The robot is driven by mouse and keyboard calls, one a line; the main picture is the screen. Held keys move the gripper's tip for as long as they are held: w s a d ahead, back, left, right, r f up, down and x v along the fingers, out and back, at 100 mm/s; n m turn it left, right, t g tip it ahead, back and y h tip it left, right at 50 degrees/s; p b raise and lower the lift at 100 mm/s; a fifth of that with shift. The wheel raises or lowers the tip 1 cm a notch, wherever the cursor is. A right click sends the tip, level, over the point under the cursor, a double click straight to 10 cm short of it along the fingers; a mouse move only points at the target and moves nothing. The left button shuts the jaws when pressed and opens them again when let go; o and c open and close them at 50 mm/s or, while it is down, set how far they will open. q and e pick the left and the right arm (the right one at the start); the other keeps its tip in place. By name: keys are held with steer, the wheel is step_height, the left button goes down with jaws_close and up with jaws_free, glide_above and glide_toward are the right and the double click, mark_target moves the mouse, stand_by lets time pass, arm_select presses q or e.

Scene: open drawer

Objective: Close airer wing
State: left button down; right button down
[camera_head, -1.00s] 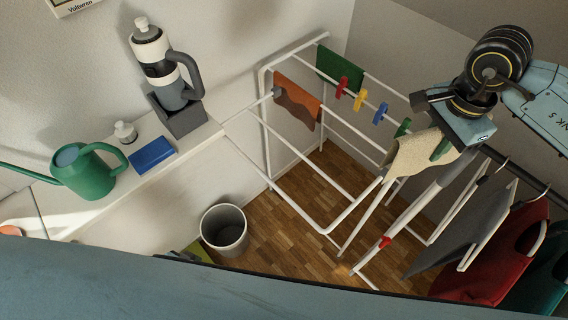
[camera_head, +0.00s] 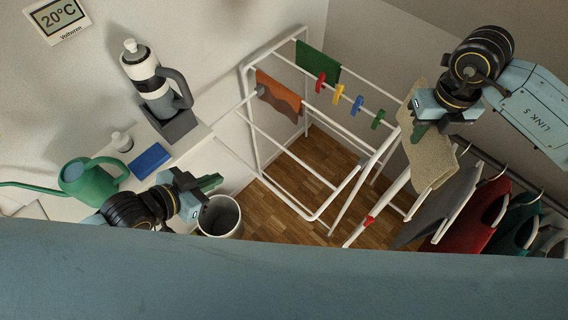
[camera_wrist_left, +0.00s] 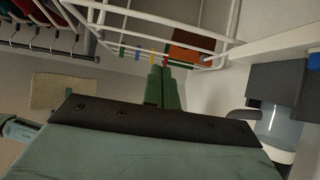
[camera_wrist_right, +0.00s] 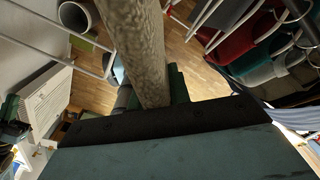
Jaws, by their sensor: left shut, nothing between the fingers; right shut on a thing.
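The white airer (camera_head: 262,150) stands in the corner, with an orange cloth (camera_head: 279,97), a green cloth (camera_head: 318,60) and coloured pegs on its bars. Its wing (camera_head: 318,216), a white tube frame, spreads out toward the front. My right gripper (camera_head: 424,126) is shut on a beige cloth (camera_head: 430,155), which hangs beside the airer's right side. The cloth also fills the middle of the right wrist view (camera_wrist_right: 138,50). My left gripper (camera_head: 212,184) is shut and empty, above the ledge's front end near the bin. Its green fingers (camera_wrist_left: 164,88) are together in the left wrist view.
A grey bin (camera_head: 222,217) stands on the wooden floor. Clothes on hangers (camera_head: 485,220) crowd the right side.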

arm_select(q)
steer(key=s+f+x, duration=0.1)
steer(key=f+x, duration=0.1)
steer(key=x, duration=1)
steer(key=shift+w+f+b, duration=0.15)
steer(key=shift+w+b, duration=0.05)
steer(key=shift+b, duration=0.15)
steer(key=shift+a+f, duration=0.1)
steer(key=shift+a, duration=0.1)
